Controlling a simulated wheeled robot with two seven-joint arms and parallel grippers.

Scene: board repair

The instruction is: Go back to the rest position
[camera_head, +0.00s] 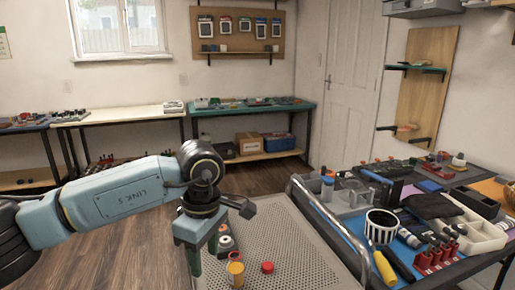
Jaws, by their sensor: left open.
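My left arm comes in from the left, and its wrist bends down over the perforated cart top (300,250). My left gripper (203,262) points down at the cart's left edge. It is open, and I see nothing held in it. Its fingertips are partly hidden at the bottom of the picture. Just right of it are a small orange-yellow container (235,273) and a red cap-like piece (267,267) on the cart top. A few small round pieces (225,243) lie behind, partly covered by the gripper. My right gripper is not in view.
The cart's metal handrail (330,222) runs along its right side. Beyond it, a crowded workbench holds a black-and-white striped cup (381,226), a yellow-handled tool (384,268) and a white tray (478,236). Benches line the back wall. The wooden floor (120,250) at left is clear.

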